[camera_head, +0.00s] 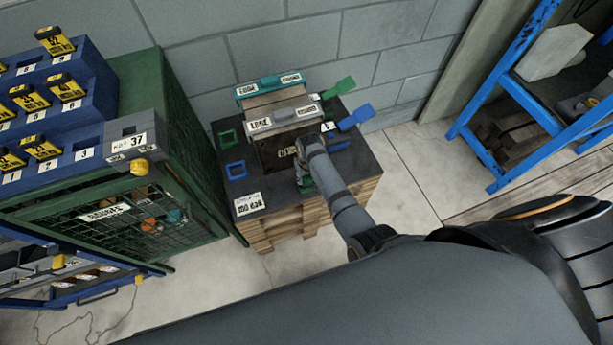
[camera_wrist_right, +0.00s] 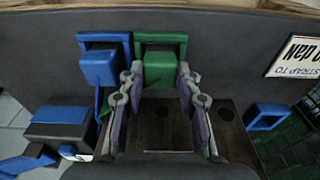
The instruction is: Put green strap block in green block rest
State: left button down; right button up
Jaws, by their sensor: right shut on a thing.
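The green strap block (camera_wrist_right: 160,68) is between the fingertips of my right gripper (camera_wrist_right: 160,78), which is shut on it. A green square frame (camera_wrist_right: 160,38), which looks like the green block rest, lies just beyond the block in the wrist view. The block covers part of this frame; I cannot tell whether it is inside or above it. In the head view my right gripper (camera_head: 303,168) is over the front part of the dark pallet top, with a bit of green (camera_head: 306,187) below it. My left gripper is not in view.
A blue block (camera_wrist_right: 98,68) is at a blue frame (camera_wrist_right: 105,40) beside the green one. Another green frame (camera_head: 227,138) and blue frame (camera_head: 236,170) lie at the pallet top's left. A grey labelled mould (camera_head: 284,119) stands behind my gripper; a green cage (camera_head: 190,130) is left.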

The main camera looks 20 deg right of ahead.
jog(key=o, duration=1.2)
jog(key=shift+c, duration=0.2)
jog(key=r, duration=0.5)
jog(key=s+r, duration=0.1)
jog(key=r, duration=0.1)
jog(key=shift+r, duration=0.25)
